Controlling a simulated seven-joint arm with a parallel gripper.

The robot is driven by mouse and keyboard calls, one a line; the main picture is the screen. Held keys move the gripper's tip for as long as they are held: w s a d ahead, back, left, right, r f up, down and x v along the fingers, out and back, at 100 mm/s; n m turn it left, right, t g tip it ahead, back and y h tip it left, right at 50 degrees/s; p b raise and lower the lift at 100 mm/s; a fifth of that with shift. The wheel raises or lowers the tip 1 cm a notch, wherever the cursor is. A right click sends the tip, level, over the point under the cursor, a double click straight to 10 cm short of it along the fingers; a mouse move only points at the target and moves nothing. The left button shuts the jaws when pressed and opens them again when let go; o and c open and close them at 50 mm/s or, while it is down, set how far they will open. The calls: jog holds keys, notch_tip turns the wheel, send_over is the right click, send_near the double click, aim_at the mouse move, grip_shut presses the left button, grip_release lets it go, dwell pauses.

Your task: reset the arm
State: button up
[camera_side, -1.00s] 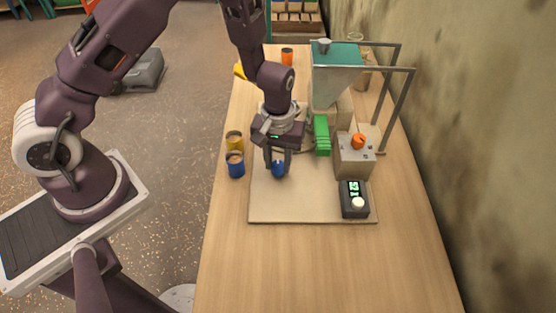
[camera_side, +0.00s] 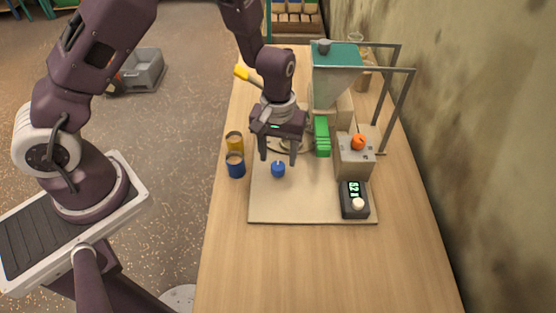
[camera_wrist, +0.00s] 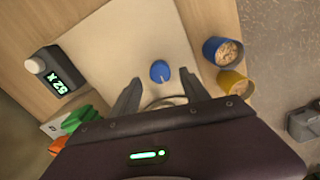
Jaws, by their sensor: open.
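My gripper (camera_side: 278,154) is open and empty in the side view, raised above the beige board (camera_side: 300,208). A small blue knob-like piece (camera_side: 278,169) is on the board just below and in front of the fingertips, apart from them. In the wrist view my gripper's two fingers (camera_wrist: 158,92) are spread wide, and the blue piece (camera_wrist: 160,71) shows between and beyond them with a small pale pointer. What holds the blue piece to the board cannot be seen.
A blue cup (camera_side: 236,166) and a yellow cup (camera_side: 235,142) with grainy contents stand left of the board. A teal hopper (camera_side: 337,56), green part (camera_side: 321,136), box with orange knob (camera_side: 358,142) and display unit (camera_side: 354,199) stand right. The table's front is clear.

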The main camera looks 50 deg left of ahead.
notch_tip(320, 180, up, 4)
jog(key=s+r+m+t+h, duration=0.1)
jog(key=s+r+m+t, duration=0.3)
jog(key=r, duration=1.3)
jog(key=s+a+r+m, duration=0.1)
jog(key=s+a+r, duration=0.1)
jog(key=s, duration=0.6)
jog(key=s+a+r+m+t+y, duration=0.1)
jog(key=s+a+r, duration=0.1)
jog(key=s+r, duration=0.3)
jog(key=s, duration=0.4)
jog(key=shift+a+r+t, duration=0.25)
jog(key=shift+a+t, duration=0.05)
jog(key=shift+a, duration=0.05)
